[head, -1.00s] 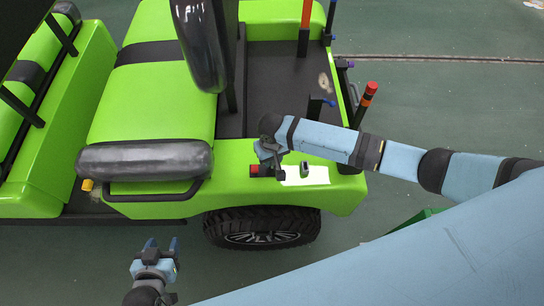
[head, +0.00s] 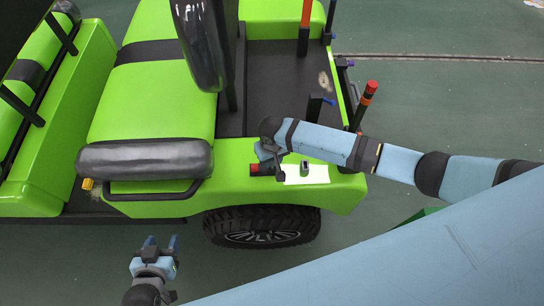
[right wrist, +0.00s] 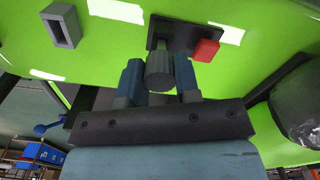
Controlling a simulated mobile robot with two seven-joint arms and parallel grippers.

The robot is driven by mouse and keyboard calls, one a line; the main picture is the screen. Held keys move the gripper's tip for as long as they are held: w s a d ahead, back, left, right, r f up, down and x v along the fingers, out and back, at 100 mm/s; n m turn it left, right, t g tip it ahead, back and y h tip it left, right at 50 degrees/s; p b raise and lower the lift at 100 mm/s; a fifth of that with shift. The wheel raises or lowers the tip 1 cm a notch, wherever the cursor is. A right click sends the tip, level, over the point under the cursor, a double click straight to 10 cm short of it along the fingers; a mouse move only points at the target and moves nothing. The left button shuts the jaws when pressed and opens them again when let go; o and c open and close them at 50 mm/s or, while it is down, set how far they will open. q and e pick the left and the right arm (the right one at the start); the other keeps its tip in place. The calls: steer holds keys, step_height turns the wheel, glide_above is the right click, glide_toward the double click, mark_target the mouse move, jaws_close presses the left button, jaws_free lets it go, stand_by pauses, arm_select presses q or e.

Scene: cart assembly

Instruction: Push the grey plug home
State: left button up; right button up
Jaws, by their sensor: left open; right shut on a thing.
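The grey plug (right wrist: 160,70) is a ribbed cylinder in the right wrist view, between the two blue fingers of my right gripper (right wrist: 160,83), which is shut on it. Its far end points at a black plate (right wrist: 182,35) on the green cart side; I cannot tell how deep it sits. In the head view my right gripper (head: 270,157) is at the cart's side panel, and its arm hides most of the plug. My left gripper (head: 158,245) is open and empty, low in the head view, apart from the cart.
A red block (right wrist: 205,50) sits on the plate beside the plug; it also shows in the head view (head: 255,169). A grey rectangular socket-like frame (right wrist: 62,27) is on the panel nearby. The cart wheel (head: 262,226) is below. Floor around my left gripper is clear.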

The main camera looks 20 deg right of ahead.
steer(key=shift+f, duration=0.9)
steer(key=shift+s+f, duration=0.1)
steer(key=o, duration=1)
steer(key=shift+r+b, duration=0.3)
steer(key=shift+r, duration=0.1)
step_height(320, 180, up, 11)
steer(key=shift+r+b, duration=0.2)
steer(key=shift+b, duration=0.3)
steer(key=shift+r, duration=0.8)
